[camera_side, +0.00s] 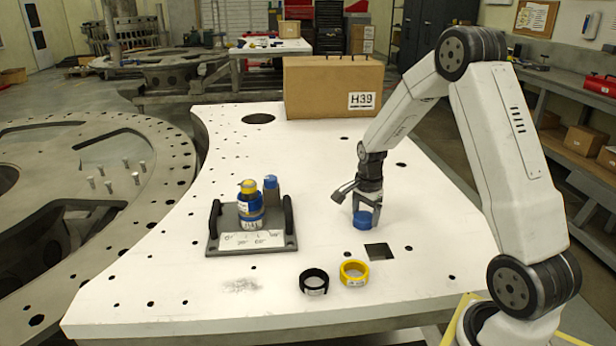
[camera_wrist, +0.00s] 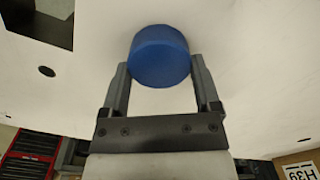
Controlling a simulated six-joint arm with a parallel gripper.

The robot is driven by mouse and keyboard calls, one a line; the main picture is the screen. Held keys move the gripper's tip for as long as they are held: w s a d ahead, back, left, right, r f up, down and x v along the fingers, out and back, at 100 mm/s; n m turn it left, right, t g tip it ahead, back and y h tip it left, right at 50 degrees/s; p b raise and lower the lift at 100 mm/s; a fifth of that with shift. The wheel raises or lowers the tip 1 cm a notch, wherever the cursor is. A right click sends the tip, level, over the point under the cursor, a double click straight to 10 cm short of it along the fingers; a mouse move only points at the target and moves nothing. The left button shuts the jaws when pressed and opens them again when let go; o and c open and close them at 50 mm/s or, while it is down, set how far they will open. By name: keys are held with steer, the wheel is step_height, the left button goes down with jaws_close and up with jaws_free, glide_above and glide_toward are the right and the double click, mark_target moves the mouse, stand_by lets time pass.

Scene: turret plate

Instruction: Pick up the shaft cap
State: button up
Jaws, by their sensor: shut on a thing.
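The shaft cap is a short blue cylinder (camera_side: 362,219), low over the white plate at the right of the side view. My gripper (camera_side: 366,207) points down and is shut on it, with one finger on each side. In the wrist view the blue cap (camera_wrist: 160,57) sits between the two grey fingertips (camera_wrist: 158,75). I cannot tell whether its underside touches the plate. Part of its upper side is hidden by the fingers in the side view.
A grey fixture (camera_side: 226,244) with handles bears a blue-and-yellow part (camera_side: 250,207) and a blue-topped post (camera_side: 271,190). A black ring (camera_side: 314,290), a yellow ring (camera_side: 345,281) and a square hole (camera_side: 379,251) are nearby. A cardboard box (camera_side: 325,92) stands at the back.

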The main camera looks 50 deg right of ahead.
steer(key=shift+r, duration=0.15)
steer(key=shift+r, duration=0.75)
steer(key=s+a+r, duration=0.6)
steer(key=s+r, duration=0.5)
steer(key=s, duration=0.1)
steer(key=shift+s, duration=0.35)
steer(key=shift+r, duration=0.1)
steer(key=shift+w+d, duration=0.1)
